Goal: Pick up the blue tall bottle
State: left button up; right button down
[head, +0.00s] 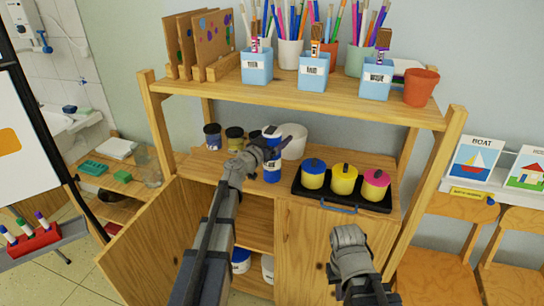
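The blue tall bottle (272,172), with a white cap, stands upright on the cabinet's middle shelf, left of the black tray. My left arm reaches up from below, and its dark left gripper (268,147) is at the upper part of the bottle, covering some of it. I cannot tell whether its fingers are closed on the bottle or only beside it. My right gripper (350,262) is low in front of the cabinet door, away from the bottle. Its fingers do not show clearly.
A black tray (316,196) with blue, yellow and pink-lidded pots is right of the bottle. A white bucket (294,142) stands behind it, with several jars (234,139) to the left. The upper shelf (290,98) overhangs them. The left cabinet door (150,245) stands open.

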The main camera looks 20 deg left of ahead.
pick_arm(q)
grip_shut()
dwell(0.3)
